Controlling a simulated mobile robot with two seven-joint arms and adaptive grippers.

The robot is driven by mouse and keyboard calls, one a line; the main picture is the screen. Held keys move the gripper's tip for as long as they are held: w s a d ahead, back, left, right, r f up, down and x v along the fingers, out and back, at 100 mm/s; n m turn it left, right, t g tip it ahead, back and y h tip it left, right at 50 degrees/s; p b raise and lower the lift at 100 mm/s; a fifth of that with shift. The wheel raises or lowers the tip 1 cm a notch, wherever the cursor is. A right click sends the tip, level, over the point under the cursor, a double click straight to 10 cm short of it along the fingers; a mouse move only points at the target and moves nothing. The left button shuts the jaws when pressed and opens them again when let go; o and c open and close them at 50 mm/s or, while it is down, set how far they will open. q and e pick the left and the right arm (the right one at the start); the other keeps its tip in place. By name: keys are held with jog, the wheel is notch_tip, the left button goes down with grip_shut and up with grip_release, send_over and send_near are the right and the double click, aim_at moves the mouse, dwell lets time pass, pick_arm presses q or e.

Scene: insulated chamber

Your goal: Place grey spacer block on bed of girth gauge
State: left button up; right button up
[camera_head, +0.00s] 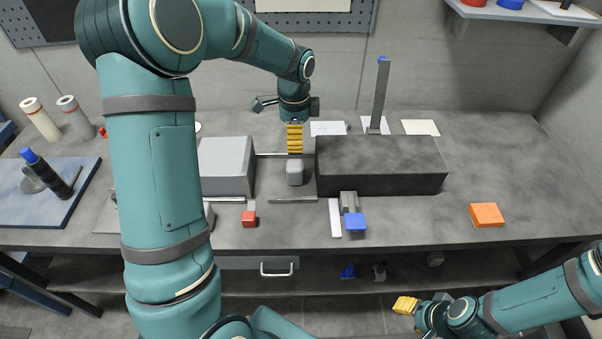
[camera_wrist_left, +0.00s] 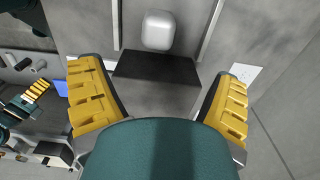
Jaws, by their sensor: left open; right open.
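A small light grey block (camera_head: 295,172), which I take for the spacer block, stands between two thin rails. The rails run between a light grey housing (camera_head: 228,165) and a long dark block (camera_head: 380,168), which look like parts of the girth gauge. In the left wrist view the light grey block (camera_wrist_left: 157,30) is at the top, beyond the fingertips and apart from them. My left gripper (camera_head: 295,140) is open and empty, above the workbench near the rails. My right gripper (camera_head: 405,305) is open, low in front of the bench; nothing shows in it.
An upright grey post (camera_head: 379,98) rises behind the dark block. An orange block (camera_head: 487,215) lies on the right; a red-ended part (camera_head: 249,216) and blue-ended part (camera_head: 355,221) are at the front. The bench's right side is mostly clear.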

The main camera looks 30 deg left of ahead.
aim_at(295, 164)
pick_arm(q)
notch_tip(295, 164, down, 6)
jog(key=shift+f+b, duration=0.25)
jog(key=shift+b, duration=0.2)
jog(key=shift+s+f+b, duration=0.2)
jog(key=shift+f+b, duration=0.35)
jog(key=shift+f, duration=2.15)
jog(key=c, duration=1.4)
